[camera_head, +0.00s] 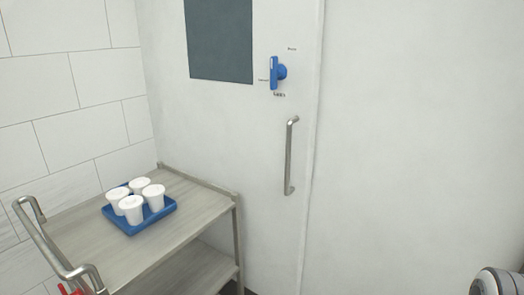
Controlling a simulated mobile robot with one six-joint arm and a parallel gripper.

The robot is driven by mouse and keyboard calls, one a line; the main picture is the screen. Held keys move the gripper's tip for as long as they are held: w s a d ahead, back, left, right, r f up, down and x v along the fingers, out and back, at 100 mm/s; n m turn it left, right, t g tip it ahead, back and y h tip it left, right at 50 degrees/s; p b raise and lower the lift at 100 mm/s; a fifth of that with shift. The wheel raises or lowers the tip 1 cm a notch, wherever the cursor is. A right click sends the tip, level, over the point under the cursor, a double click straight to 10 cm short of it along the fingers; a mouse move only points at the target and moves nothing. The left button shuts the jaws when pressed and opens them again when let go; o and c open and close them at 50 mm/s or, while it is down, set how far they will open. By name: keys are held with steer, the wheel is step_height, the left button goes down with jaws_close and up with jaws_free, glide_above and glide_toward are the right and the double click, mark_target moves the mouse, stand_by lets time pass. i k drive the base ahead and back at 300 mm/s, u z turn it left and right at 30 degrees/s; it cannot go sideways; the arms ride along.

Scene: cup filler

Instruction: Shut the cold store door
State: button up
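The white cold store door (220,130) fills the middle of the head view, with a dark window (221,40) at its upper part. A blue turn handle (274,72) sits near its right edge, its grip standing upright among small labels too small to read. A steel bar handle (291,156) is mounted upright below it. The door's right edge runs close along the white wall panel (420,130); I cannot tell whether it is fully shut. My gripper is not in view; only a grey, rounded part of my arm shows at the bottom right corner.
A metal cart (185,215) stands in front of the door's lower left, by the tiled wall (60,100). It carries a blue tray (150,222) with several white cups (131,207). The cart's push bar (42,238) faces left. The space before the right panel looks clear.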

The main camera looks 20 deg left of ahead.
mark_target(226, 129)
steer(key=u, duration=1.3)
steer(key=k, duration=0.6)
steer(key=z, duration=0.3)
steer(key=i, duration=1.05)
steer(key=u, duration=0.35)
